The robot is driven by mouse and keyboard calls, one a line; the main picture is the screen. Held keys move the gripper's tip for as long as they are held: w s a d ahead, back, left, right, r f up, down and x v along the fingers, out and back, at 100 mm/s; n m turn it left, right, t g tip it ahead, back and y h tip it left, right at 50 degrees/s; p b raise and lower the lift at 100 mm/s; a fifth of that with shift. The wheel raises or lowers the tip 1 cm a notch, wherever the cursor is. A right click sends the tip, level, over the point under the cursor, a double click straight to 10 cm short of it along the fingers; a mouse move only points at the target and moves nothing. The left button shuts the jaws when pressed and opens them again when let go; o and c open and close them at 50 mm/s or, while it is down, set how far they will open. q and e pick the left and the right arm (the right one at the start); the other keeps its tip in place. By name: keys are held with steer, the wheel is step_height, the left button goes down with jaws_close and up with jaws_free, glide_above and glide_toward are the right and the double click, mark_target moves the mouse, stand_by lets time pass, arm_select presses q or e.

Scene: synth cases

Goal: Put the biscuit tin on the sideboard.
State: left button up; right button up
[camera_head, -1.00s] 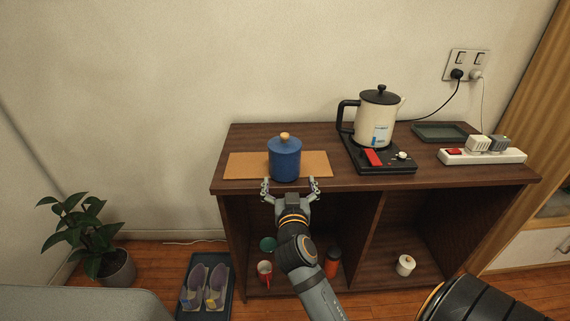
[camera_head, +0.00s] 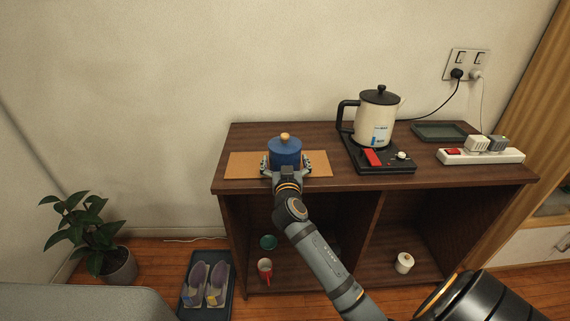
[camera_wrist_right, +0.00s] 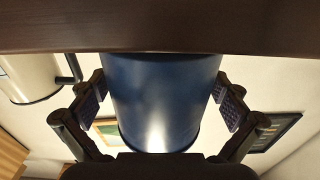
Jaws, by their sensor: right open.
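The biscuit tin, a blue canister (camera_head: 285,147) with a light wooden knob on its lid, stands upright on an orange-brown mat (camera_head: 240,164) on the dark wood sideboard (camera_head: 440,179). My right gripper (camera_head: 287,167) is open, with one finger on each side of the tin. The wrist view shows the tin's blue wall (camera_wrist_right: 155,95) between the two pads of the right gripper (camera_wrist_right: 163,98). The tin's lower part is hidden behind the gripper in the head view. My left gripper is not in view.
A cream kettle (camera_head: 375,122) on a black base (camera_head: 392,166), a grey tray (camera_head: 430,132) and a white power strip (camera_head: 500,157) stand to the right. A plant (camera_head: 85,232) stands left.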

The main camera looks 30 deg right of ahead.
mark_target(285, 134)
steer(key=c, duration=1.5)
steer(key=shift+r, duration=0.4)
step_height(285, 134, up, 10)
steer(key=shift+r+p, duration=0.2)
steer(key=shift+p, duration=0.9)
step_height(285, 134, up, 7)
steer(key=shift+f+p, duration=0.1)
steer(key=shift+p, duration=0.3)
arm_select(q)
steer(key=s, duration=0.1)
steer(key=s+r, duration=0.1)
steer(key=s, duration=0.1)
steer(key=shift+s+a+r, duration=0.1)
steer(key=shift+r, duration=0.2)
